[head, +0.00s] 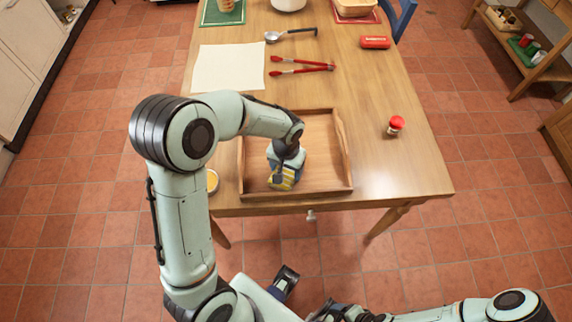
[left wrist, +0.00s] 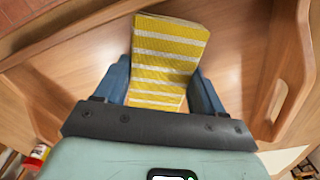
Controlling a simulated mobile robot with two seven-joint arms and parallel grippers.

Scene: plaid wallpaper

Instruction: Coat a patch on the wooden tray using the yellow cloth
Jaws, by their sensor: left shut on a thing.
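The wooden tray (head: 335,187) lies at the near edge of the table. I cannot tell whether the cloth touches the floor. My right arm lies low at the bottom right of the head view, and its gripper's fingers are not clear.
A small bowl with yellow contents (head: 212,181) stands left of the tray, partly behind my left arm. A red-capped jar (head: 396,125) stands to the right. Behind are red tongs (head: 300,67), a white sheet (head: 228,68), a ladle (head: 290,34) and a red case (head: 375,42).

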